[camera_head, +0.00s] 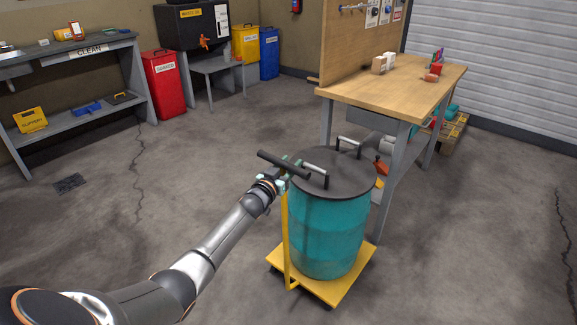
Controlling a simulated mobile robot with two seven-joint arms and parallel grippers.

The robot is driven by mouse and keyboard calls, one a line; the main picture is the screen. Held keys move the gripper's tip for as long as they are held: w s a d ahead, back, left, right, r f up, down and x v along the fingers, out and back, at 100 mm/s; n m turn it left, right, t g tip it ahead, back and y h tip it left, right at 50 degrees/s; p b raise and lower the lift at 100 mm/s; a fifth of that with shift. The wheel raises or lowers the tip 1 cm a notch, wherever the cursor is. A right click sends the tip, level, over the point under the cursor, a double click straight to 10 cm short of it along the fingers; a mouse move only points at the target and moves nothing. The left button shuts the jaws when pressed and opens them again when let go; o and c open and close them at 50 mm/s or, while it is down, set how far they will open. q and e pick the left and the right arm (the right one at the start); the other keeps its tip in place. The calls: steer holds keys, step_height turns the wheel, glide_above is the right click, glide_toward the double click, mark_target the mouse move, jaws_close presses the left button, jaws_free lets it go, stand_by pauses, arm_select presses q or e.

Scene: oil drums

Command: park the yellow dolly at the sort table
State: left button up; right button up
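The yellow dolly (345,287) stands on the floor, with a teal drum (328,235) upright on its platform. The drum has a dark lid with two bar handles. A yellow post rises at the dolly's left side to a dark crossbar handle (265,155). My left gripper (284,172) is at this handle and appears shut on it; the fingers are small and partly hidden. The wooden-topped table (400,92), apparently the sort table, stands just behind and right of the drum. Its near leg is close to the drum's right side. My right gripper is not in view.
A grey bench marked CLEAN (75,50) stands at the left. Red (163,85), yellow (246,45) and blue (269,55) bins line the back. The floor left and right of the dolly is largely clear.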

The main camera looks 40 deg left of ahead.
arm_select(q)
steer(key=shift+o, duration=0.8)
steer(key=shift+s, duration=0.2)
steer(key=shift+s, duration=0.3)
steer(key=s+d+p, duration=0.1)
steer(key=s+p, duration=0.2)
steer(key=s, duration=0.8)
steer(key=shift+s+d+p, duration=0.2)
steer(key=shift+s+p, duration=0.1)
steer(key=shift+p, duration=0.1)
